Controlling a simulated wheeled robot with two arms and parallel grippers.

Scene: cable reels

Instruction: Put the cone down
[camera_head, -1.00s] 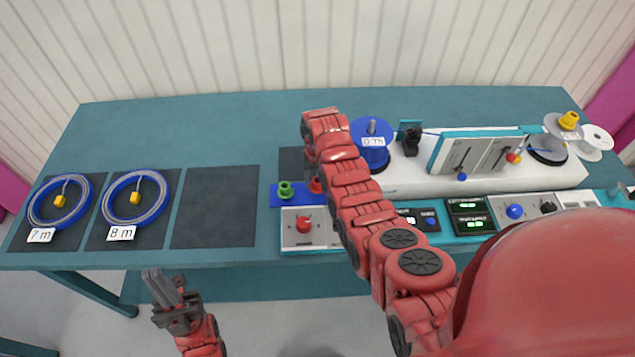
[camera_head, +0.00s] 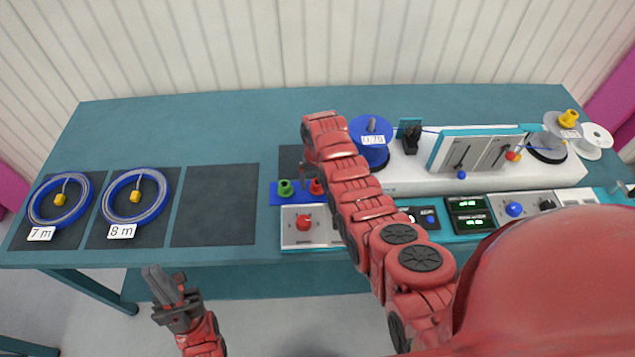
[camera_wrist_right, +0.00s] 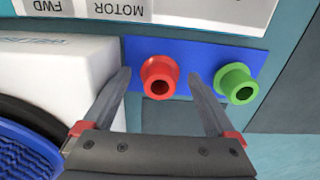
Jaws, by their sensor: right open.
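A red cone (camera_head: 317,187) stands on the blue strip (camera_head: 275,197) on the table, just right of a green cone (camera_head: 285,189). In the right wrist view the red cone (camera_wrist_right: 159,78) is upright on the strip, with the green cone (camera_wrist_right: 238,82) to its right. My right gripper (camera_wrist_right: 160,77) is open, with one finger on each side of the red cone and gaps showing. In the head view my right arm largely hides that gripper. My left gripper (camera_head: 170,285) is in front of the table, away from the cones; its finger gap is unclear.
Blue cable coils marked 7 m (camera_head: 38,208) and 8 m (camera_head: 110,205) lie on dark mats at left; a third mat (camera_head: 215,205) is empty. A white machine (camera_head: 410,177) with a blue reel (camera_head: 370,157) and a control panel (camera_head: 330,225) fills the right. A yellow cone (camera_head: 569,119) tops the far-right reel.

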